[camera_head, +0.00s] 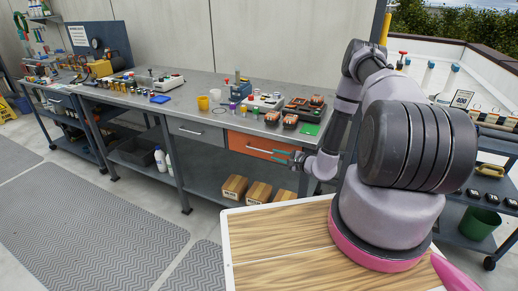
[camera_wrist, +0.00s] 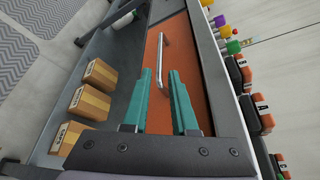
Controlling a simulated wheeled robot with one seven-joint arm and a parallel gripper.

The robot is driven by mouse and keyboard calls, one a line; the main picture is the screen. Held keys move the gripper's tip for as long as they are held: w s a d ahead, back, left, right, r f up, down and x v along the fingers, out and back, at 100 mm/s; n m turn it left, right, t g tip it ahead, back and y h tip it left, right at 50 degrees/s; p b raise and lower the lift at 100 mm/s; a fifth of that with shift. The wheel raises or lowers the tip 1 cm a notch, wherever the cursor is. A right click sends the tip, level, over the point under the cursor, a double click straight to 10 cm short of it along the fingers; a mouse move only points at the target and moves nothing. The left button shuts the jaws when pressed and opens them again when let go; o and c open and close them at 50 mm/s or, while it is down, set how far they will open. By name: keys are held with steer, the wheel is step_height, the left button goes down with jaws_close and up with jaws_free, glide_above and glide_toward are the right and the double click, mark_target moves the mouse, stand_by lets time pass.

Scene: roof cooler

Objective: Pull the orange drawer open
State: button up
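The orange drawer (camera_head: 246,142) is set under the grey workbench top, and its front looks flush with the frame. It also shows in the wrist view (camera_wrist: 192,68) with a silver bar handle (camera_wrist: 163,55). My gripper (camera_head: 287,156) is at the drawer's right end in the head view. I cannot tell whether the fingers touch the drawer front.
A grey drawer (camera_head: 198,131) is left of the orange one. Cardboard boxes (camera_head: 234,187) stand on the lower shelf below. Floor left of the bench is clear.

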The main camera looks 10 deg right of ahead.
mark_target(262, 151)
steer(key=x, duration=1)
steer(key=shift+w+a+f, duration=0.1)
steer(key=shift+w+a, duration=0.1)
steer(key=shift+a, duration=0.05)
jaws_close()
stand_by(1.0)
